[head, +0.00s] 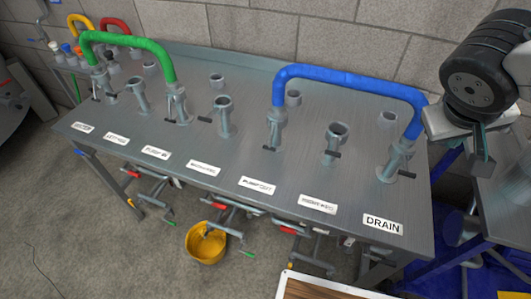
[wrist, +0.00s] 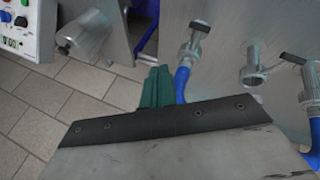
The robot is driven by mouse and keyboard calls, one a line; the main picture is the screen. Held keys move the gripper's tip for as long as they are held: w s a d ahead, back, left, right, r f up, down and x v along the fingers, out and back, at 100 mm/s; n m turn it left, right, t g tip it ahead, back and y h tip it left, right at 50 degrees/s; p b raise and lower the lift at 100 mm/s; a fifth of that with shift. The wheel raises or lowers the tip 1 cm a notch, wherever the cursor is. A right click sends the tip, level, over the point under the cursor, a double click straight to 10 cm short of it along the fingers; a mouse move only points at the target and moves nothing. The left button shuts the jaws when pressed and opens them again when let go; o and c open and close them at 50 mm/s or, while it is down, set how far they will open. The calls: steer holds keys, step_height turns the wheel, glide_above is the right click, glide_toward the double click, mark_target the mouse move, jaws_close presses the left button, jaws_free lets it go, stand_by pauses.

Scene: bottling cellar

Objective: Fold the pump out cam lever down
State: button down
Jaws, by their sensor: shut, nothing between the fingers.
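The PUMP OUT label (head: 257,186) is on the front of the steel bench. Behind it stands the pump out coupling (head: 277,122), with the left end of the blue hose (head: 345,78) on it. Its small dark cam lever (head: 272,149) sticks out low at the front; its exact angle is too small to tell. My gripper (head: 483,165) is at the far right, beyond the bench's right end, well away from the lever. In the wrist view its green fingers (wrist: 154,92) are together and empty. Couplings at the right edge there are partly cut off.
The drain coupling (head: 397,155) holds the hose's right end, with an open port (head: 336,138) between the hose ends. A green hose (head: 125,42) arches at the left. A yellow bucket (head: 206,245) stands on the floor. The wrist view shows a control panel (wrist: 20,28).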

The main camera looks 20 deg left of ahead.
mark_target(272, 135)
steer(key=w+a+f+n+t+y, duration=0.2)
steer(key=a+f+n, duration=0.1)
steer(key=a, duration=0.7)
steer(key=w+a+f+n+t+y, duration=0.1)
steer(key=a+f+n+y, duration=0.2)
steer(key=a, duration=0.7)
steer(key=s+a+f+n+g+y, duration=0.1)
steer(key=s+a+f+n, duration=0.1)
steer(key=s+a+f, duration=0.35)
steer(key=s+a+f+n+y, duration=0.1)
steer(key=s+a+f+n, duration=0.15)
steer(key=a, duration=0.55)
steer(key=x, duration=1.1)
steer(key=shift+w+r, duration=0.15)
steer(key=shift+w+d+r, duration=0.15)
steer(key=shift+w+r, duration=0.05)
steer(key=shift+w, duration=0.4)
steer(key=shift+w+d+r, duration=0.2)
steer(key=shift+w, duration=0.4)
steer(key=shift+w+d, duration=0.1)
steer(key=shift+w, duration=0.5)
